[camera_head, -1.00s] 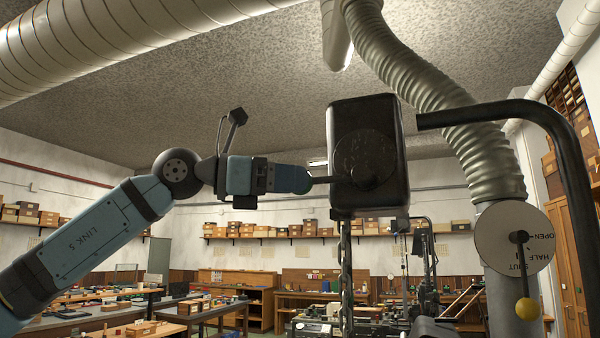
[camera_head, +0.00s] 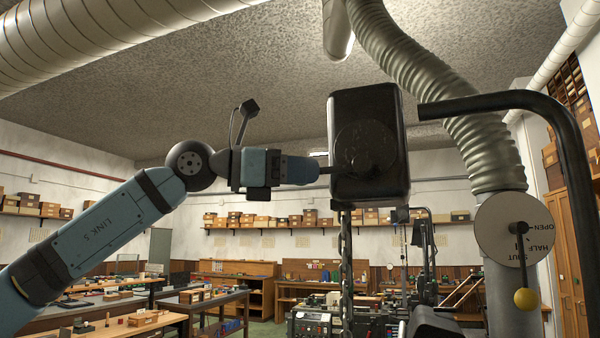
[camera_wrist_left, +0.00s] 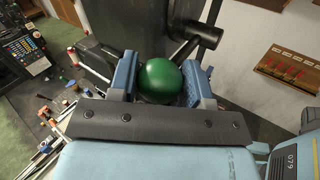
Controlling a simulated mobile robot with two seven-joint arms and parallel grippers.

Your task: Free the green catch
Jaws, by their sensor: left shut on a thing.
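The green catch shows in the left wrist view as a round green knob (camera_wrist_left: 160,80). It sits between the two blue fingers of my left gripper (camera_wrist_left: 164,82), which is shut on it. A dark bar (camera_wrist_left: 196,40) runs up beside the knob to a short black cylinder. In the head view my left gripper (camera_head: 314,170) points right at the left side of a black box (camera_head: 400,150) with a round disc on its face. The knob cannot be made out there. My right gripper is out of view.
A chain (camera_head: 346,270) hangs below the box. A thick black bent pipe (camera_head: 565,150) stands to the right, near a dial (camera_head: 490,225) with a yellow-knobbed lever (camera_head: 525,299). A ribbed hose (camera_head: 440,90) passes behind the box.

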